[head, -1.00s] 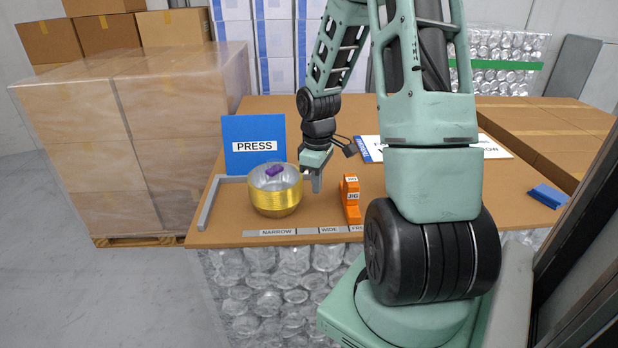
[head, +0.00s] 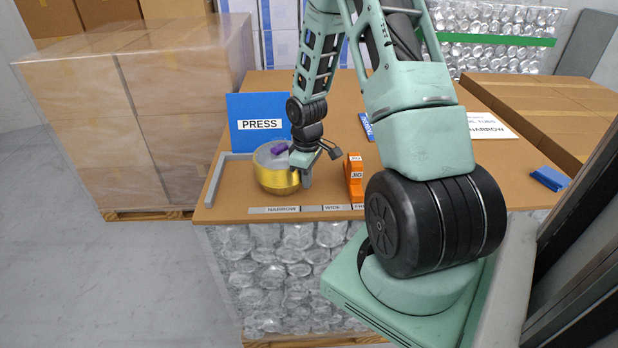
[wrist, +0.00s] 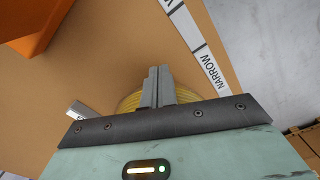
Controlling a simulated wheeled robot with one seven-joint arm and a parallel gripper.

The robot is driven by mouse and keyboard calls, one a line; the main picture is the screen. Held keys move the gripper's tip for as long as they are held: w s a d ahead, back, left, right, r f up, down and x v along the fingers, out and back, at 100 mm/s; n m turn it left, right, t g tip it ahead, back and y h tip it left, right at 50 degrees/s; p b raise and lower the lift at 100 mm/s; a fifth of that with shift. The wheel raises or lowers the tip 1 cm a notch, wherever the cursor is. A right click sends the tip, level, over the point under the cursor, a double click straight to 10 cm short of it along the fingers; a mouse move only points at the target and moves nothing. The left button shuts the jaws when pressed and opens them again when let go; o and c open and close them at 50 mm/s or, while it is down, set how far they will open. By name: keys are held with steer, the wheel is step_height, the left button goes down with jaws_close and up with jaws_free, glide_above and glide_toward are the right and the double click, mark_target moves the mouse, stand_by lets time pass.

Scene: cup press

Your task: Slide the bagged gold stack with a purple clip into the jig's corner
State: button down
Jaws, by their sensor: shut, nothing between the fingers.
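The bagged gold stack (head: 275,180) stands upright on the table in the head view, clear plastic over its top and a purple clip (head: 279,148) on it. The jig's grey corner rails (head: 214,182) lie to its left and behind it; a gap shows between stack and left rail. My gripper (head: 307,180) is shut and empty, low at the stack's right side, at or very near its wall. In the wrist view the shut fingers (wrist: 158,84) stand before the gold stack (wrist: 129,103), which they and the gripper body mostly hide. Contact cannot be told.
An orange JIG block (head: 355,181) stands right of my gripper. A blue PRESS sign (head: 258,124) stands behind the rails. A strip labelled NARROW and WIDE (head: 312,208) runs along the front edge. A blue object (head: 550,178) lies far right.

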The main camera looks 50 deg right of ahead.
mark_target(266, 167)
steer(key=w+a, duration=0.1)
steer(key=w, duration=0.3)
steer(key=w+a, duration=0.1)
steer(key=w, duration=0.3)
steer(key=w+a+b, duration=0.1)
steer(key=w, duration=0.3)
steer(key=shift+w+a, duration=0.15)
steer(key=shift+a, duration=0.05)
